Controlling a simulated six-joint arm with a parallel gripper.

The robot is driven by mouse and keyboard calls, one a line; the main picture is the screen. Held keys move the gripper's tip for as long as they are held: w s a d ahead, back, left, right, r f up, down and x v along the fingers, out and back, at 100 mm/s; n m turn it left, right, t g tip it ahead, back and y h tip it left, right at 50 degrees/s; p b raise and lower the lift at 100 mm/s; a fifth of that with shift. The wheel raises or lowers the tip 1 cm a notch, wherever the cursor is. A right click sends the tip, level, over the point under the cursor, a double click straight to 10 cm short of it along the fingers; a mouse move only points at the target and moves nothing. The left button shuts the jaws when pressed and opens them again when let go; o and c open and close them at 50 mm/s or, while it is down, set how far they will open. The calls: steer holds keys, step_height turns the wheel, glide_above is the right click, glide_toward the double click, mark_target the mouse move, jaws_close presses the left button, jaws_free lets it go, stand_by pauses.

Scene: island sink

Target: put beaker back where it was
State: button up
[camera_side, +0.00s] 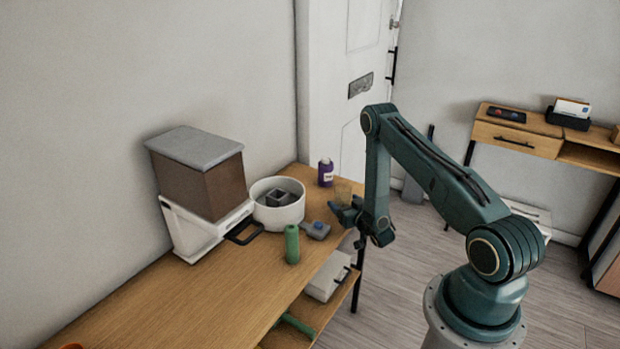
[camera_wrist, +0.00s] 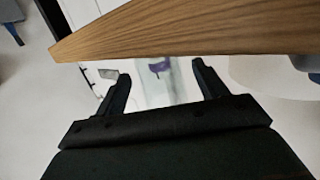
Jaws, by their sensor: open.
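The beaker (camera_side: 343,190) is a clear, faint glass shape near the far right end of the wooden counter. It stands just beyond my gripper (camera_side: 342,212) in the side view. In the wrist view the clear glass of the beaker (camera_wrist: 178,84) shows between the two fingers of my gripper (camera_wrist: 161,84), which are apart. I cannot tell whether either finger touches it. Its outline is too faint to show its base clearly.
A purple bottle (camera_side: 326,172) stands behind the beaker. A white round bowl (camera_side: 278,214) holds a grey block. A green cylinder (camera_side: 292,244) and a small grey-blue item (camera_side: 316,230) stand nearby. A brown-and-white dispenser (camera_side: 202,190) is at left.

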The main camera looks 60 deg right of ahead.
mark_target(345, 201)
steer(key=v, duration=0.6)
steer(key=shift+s+a, duration=0.2)
steer(key=shift+s, duration=0.15)
stand_by(0.4)
